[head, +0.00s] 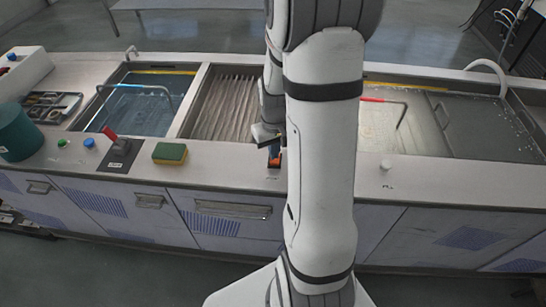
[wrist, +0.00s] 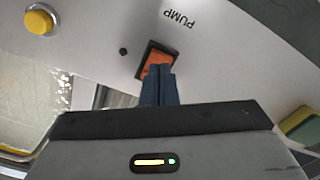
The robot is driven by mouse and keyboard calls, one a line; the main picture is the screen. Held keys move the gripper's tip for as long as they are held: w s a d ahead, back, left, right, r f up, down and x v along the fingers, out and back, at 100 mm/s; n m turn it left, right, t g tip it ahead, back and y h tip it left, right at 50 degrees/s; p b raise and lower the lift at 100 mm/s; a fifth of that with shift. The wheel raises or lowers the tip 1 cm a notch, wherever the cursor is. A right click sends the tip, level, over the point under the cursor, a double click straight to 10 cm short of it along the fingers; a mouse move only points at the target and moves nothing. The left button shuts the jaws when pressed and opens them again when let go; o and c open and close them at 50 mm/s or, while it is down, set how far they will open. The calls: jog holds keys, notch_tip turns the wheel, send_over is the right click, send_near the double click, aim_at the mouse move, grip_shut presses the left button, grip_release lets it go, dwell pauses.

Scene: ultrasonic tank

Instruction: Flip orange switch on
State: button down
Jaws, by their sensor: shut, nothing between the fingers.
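The orange switch (wrist: 158,67) is a rocker in a dark frame on the pale counter panel, beside the printed word PUMP. My gripper (wrist: 161,70) is shut and empty, with its dark fingertips at the near part of the switch, covering some of it. I cannot tell if the tips touch it. In the head view the orange switch (head: 275,160) shows at the counter's front edge, just under my gripper (head: 274,149). The rocker's on or off position is not clear.
A yellow button (wrist: 39,20) is on the panel in the wrist view. A green and yellow sponge (head: 170,153), a red-handled lever switch (head: 118,152) and a blue button (head: 89,142) lie left of my arm. Water tanks (head: 128,100) are set into the counter.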

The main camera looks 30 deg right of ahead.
jog(key=shift+f+b, duration=0.75)
jog(key=shift+f, duration=0.15)
dwell(0.3)
jog(key=shift+r, duration=0.15)
jog(key=shift+r+p, duration=2.6)
jog(key=shift+r, duration=0.8)
jog(key=s+a+r+t, duration=0.3)
jog(key=s+a+r, duration=0.9)
jog(key=r, duration=0.4)
jog(key=shift+s+a+n, duration=0.35)
jog(key=shift+s+n, duration=0.05)
jog(key=shift+s, duration=0.05)
